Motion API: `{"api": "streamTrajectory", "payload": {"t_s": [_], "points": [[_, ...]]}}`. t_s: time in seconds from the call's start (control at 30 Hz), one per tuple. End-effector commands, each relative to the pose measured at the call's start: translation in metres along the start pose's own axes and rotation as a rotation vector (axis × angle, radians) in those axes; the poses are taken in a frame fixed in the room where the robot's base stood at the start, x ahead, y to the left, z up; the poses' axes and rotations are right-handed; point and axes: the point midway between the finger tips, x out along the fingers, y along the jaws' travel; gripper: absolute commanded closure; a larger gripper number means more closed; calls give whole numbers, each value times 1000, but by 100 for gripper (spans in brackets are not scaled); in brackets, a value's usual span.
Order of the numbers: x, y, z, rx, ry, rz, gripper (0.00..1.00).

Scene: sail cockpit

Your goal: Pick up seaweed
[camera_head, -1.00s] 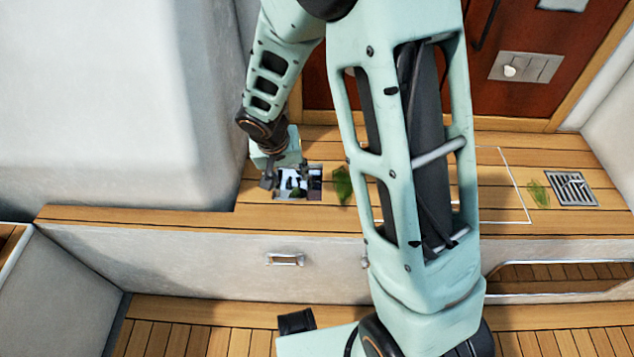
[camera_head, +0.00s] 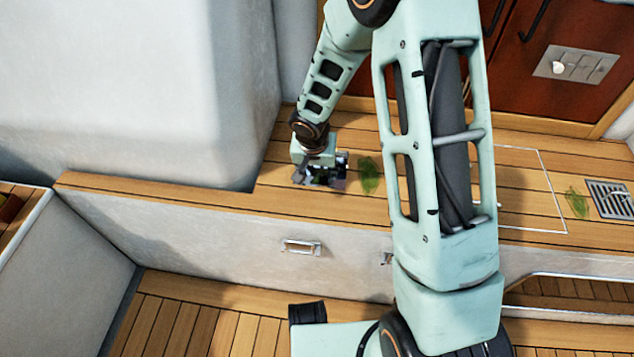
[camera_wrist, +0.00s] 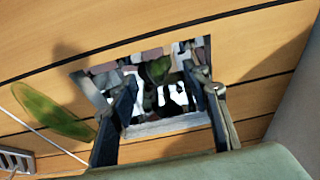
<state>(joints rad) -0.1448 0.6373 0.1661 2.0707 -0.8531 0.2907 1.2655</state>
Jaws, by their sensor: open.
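A leafy green piece of seaweed (camera_head: 369,176) lies on the wooden deck right of a dark square opening (camera_head: 340,163). A second piece (camera_head: 577,203) lies farther right. My gripper (camera_head: 315,182) points down over the opening's left part. In the wrist view my gripper (camera_wrist: 147,80) is open, its two fingers on either side of the opening. A small dark green bit (camera_wrist: 158,68) shows between the fingers, among grey and white patches. Whether they touch it, I cannot tell. A flat green leaf (camera_wrist: 55,110) lies outside the left finger.
A metal drain grate (camera_head: 612,198) is set in the deck at the far right. A white wall (camera_head: 150,80) rises close on the left. The deck step (camera_head: 220,220) drops to a lower wooden floor (camera_head: 200,310). My arm hides the middle of the deck.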

Motion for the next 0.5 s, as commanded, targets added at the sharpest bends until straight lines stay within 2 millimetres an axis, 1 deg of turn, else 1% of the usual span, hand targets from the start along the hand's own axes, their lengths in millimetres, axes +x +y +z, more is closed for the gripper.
{"api": "streamTrajectory", "payload": {"t_s": [0.03, 0.1, 0.33, 0.5], "points": [[7, 0, 1, -1, 0, 0, 56], [10, 0, 0, -1, 0, -1, 56], [10, 0, 0, -1, 1, -1, 56], [9, 0, 0, -1, 1, -1, 75]]}}
